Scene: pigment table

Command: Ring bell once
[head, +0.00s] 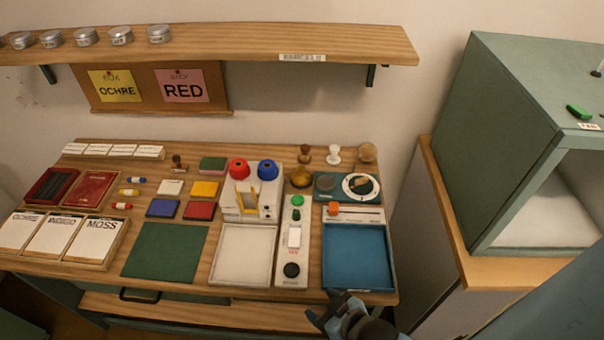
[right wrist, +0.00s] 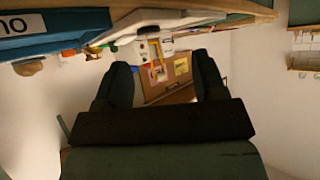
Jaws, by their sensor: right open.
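A small brass-coloured dome (head: 301,177), which looks like the bell, sits on the table behind the narrow control panel with the green and black knobs. My right gripper (head: 330,308) is at the table's front edge, just in front of the blue tray, well short of the dome. In the right wrist view its two dark fingers (right wrist: 165,80) are spread apart with nothing between them. I cannot make out the dome in that view. My left gripper is not in view.
The blue tray (head: 388,262) and a white tray (head: 214,264) flank the control panel (head: 286,265). A white device (head: 230,208) with red and blue tops stands left of the dome, a round dial (head: 350,187) right of it. A shelf (head: 240,40) overhangs the back.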

